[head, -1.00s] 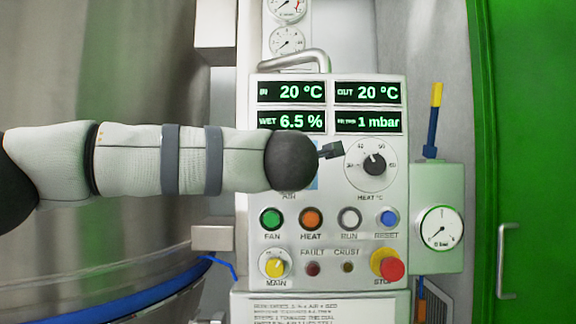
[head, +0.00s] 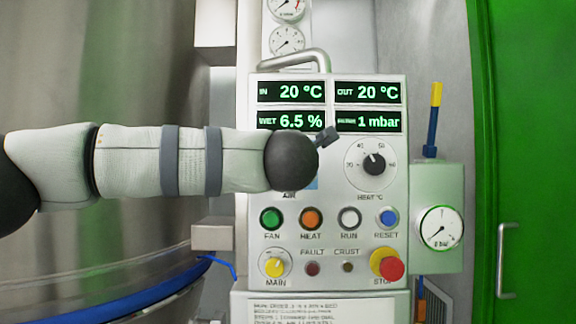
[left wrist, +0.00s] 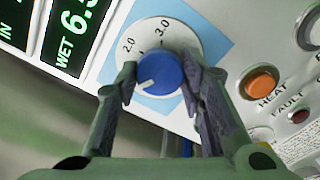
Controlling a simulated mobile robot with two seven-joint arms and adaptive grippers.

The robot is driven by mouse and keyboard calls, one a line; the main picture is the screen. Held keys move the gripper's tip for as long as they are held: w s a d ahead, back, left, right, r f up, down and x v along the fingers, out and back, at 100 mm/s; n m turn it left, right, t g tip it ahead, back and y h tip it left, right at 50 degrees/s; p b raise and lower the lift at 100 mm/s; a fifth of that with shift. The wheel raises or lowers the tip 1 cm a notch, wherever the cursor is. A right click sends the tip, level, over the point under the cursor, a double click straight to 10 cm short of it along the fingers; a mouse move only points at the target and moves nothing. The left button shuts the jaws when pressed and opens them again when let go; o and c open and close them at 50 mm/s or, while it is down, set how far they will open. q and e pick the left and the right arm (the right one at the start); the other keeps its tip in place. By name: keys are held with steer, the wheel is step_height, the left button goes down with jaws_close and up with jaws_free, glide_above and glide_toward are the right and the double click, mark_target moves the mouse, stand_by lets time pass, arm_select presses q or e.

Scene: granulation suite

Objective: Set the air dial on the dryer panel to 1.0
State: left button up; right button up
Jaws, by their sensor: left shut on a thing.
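The air dial's blue knob (left wrist: 160,71) sits on a round white scale (left wrist: 172,33) in the left wrist view. My left gripper (left wrist: 159,74) is shut on the knob, a finger on each side. The white pointer line on the knob aims to the lower left in that view. The marks 2.0 and 3.0 are readable; the scale beside the pointer is hidden by the left finger. In the head view my left wrist covers the air dial on the dryer panel (head: 331,220). My right gripper is not in view.
The heat dial (head: 374,165) is right of my wrist. Below are the fan (head: 271,219), heat (head: 311,219), run (head: 349,218) and reset (head: 389,218) buttons. A yellow main switch (head: 275,265) and red stop button (head: 393,267) sit lower. The displays read 20 °C, 6.5 % and 1 mbar.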

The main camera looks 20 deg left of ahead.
arm_select(q)
steer(key=o, duration=1.1)
steer(key=shift+o, duration=0.2)
steer(key=v, duration=1.2)
